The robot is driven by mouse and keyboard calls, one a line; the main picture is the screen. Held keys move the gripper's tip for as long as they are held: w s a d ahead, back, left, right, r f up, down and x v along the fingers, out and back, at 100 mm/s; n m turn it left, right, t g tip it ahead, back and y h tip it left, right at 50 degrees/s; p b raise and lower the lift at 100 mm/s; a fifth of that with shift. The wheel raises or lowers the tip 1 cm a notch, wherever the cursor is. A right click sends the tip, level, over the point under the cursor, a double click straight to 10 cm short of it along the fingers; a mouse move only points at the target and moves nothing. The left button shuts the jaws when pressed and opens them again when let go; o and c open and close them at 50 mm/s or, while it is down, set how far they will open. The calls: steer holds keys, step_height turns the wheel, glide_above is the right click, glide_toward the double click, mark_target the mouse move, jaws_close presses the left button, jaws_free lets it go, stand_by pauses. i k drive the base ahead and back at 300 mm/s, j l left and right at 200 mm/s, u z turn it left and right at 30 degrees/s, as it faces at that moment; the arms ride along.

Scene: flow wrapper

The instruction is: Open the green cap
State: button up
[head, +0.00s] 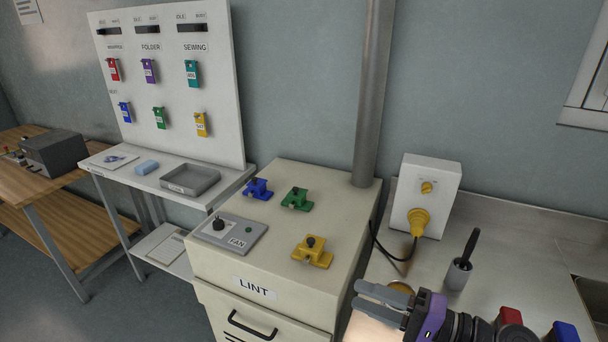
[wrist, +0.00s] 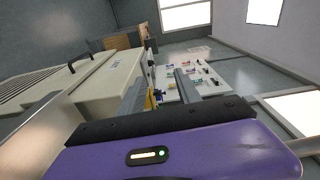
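The green cap (head: 297,199) is a low green fitting with a dark knob on top, on the cream LINT cabinet (head: 225,268). It sits between a blue fitting (head: 258,188) and a yellow fitting (head: 312,251) of like shape. It looks closed, though small in view. My gripper (head: 368,296) is at the lower right of the head view, in front of and to the right of the cabinet, well apart from the green cap. Its grey fingers stand apart and empty, also in the wrist view (wrist: 162,92). I cannot make out the green cap in the wrist view.
A grey FAN panel (head: 235,238) with a black knob lies on the cabinet top. A vertical pipe (head: 372,100) rises at its back right corner. Right of it, a counter holds a white box (head: 428,187) with a yellow plug and a cup (head: 459,274) with a dark-handled tool.

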mark_target(295, 193)
steer(key=i+j, duration=0.15)
steer(key=i, duration=0.6)
steer(key=i+j, duration=0.1)
steer(key=i, duration=0.65)
